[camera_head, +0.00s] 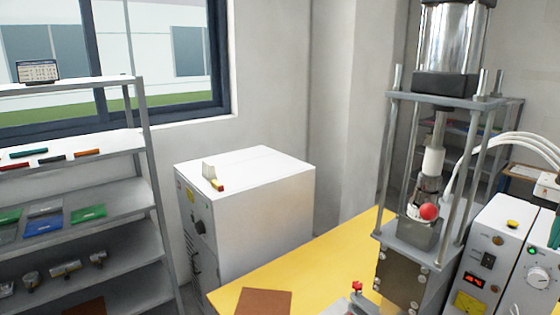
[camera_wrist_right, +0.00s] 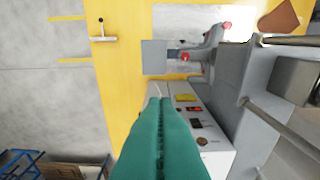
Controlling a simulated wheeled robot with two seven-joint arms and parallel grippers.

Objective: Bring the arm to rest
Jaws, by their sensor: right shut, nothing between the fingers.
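My right gripper (camera_head: 554,236) shows only in part at the right edge of the head view, as a teal finger beside the white control box. In the right wrist view its two long teal fingers (camera_wrist_right: 160,104) lie together along their length, shut with nothing between them. There the fingers are seen over the control box (camera_wrist_right: 210,140), which they partly hide. My left gripper is in neither view.
A welding press (camera_head: 408,240) with steel columns and a red ball knob (camera_head: 429,212) stands on the yellow table (camera_head: 330,262). A brown sheet (camera_head: 263,302) lies on the table. A white cabinet (camera_head: 262,205) and a grey shelf (camera_head: 110,205) stand to the left.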

